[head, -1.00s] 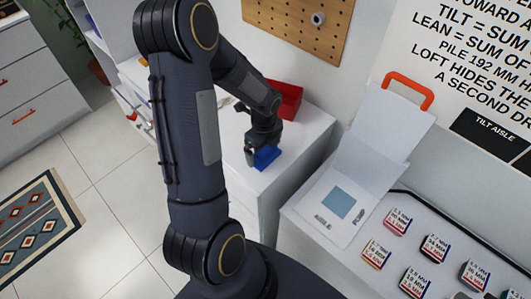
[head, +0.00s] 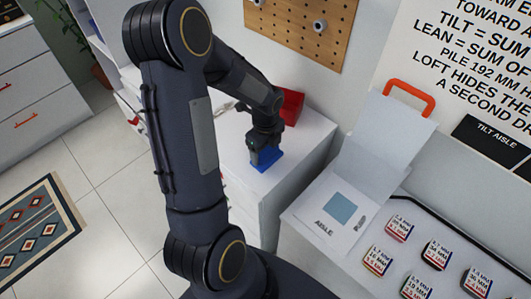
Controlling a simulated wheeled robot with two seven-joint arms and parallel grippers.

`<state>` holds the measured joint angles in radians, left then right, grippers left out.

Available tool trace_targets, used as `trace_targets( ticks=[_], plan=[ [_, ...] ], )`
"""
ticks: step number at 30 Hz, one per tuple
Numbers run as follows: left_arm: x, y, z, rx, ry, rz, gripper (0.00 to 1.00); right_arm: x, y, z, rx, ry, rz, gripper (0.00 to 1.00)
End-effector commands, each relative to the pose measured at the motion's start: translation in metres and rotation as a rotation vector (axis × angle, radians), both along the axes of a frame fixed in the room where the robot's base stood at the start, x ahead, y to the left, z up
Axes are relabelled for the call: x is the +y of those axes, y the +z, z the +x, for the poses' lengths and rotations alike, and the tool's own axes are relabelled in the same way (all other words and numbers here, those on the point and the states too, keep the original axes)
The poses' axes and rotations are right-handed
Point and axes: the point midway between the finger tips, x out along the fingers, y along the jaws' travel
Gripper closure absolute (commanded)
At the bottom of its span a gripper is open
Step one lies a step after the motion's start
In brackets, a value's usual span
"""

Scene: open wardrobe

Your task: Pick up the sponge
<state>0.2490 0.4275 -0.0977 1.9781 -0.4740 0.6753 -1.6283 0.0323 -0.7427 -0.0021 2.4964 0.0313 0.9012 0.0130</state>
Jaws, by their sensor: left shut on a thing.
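A blue block, which looks to be the sponge (head: 267,160), is on or just above the top of the white drawer cabinet near its front right edge. My left gripper (head: 262,155) points down and is shut on the sponge. Its fingers and wrist hide the upper part of the sponge. I cannot tell whether the sponge touches the cabinet top. My right gripper is not in view.
A red box (head: 291,106) stands behind the left gripper on the white cabinet (head: 305,150). To the right, an open white case (head: 350,212) with an orange handle stands beside a tray of labelled blocks (head: 437,256). A pegboard (head: 310,28) hangs behind.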

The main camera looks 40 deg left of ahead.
Motion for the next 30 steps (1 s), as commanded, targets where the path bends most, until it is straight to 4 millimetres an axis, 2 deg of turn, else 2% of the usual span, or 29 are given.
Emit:
trace_targets(
  ticks=[1, 10, 15, 19, 24, 30],
  plan=[
    [0.0, 0.012, 0.001, -0.007, 0.0, 0.001, 0.5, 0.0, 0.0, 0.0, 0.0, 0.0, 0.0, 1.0],
    [0.017, 0.073, -0.055, -0.007, 0.005, 0.002, 0.5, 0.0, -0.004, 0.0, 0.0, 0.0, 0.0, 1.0],
    [0.027, 0.088, -0.093, -0.005, 0.005, 0.002, 0.5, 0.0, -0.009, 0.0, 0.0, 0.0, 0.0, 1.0],
    [0.033, 0.097, -0.113, -0.003, 0.004, 0.001, 0.5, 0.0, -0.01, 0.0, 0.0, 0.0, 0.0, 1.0],
    [0.038, 0.105, -0.129, -0.001, 0.002, 0.001, 0.5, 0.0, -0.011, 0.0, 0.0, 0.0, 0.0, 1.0],
    [0.039, 0.107, -0.135, -0.001, 0.0, 0.0, 0.5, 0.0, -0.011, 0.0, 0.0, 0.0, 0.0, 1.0]
  ],
)
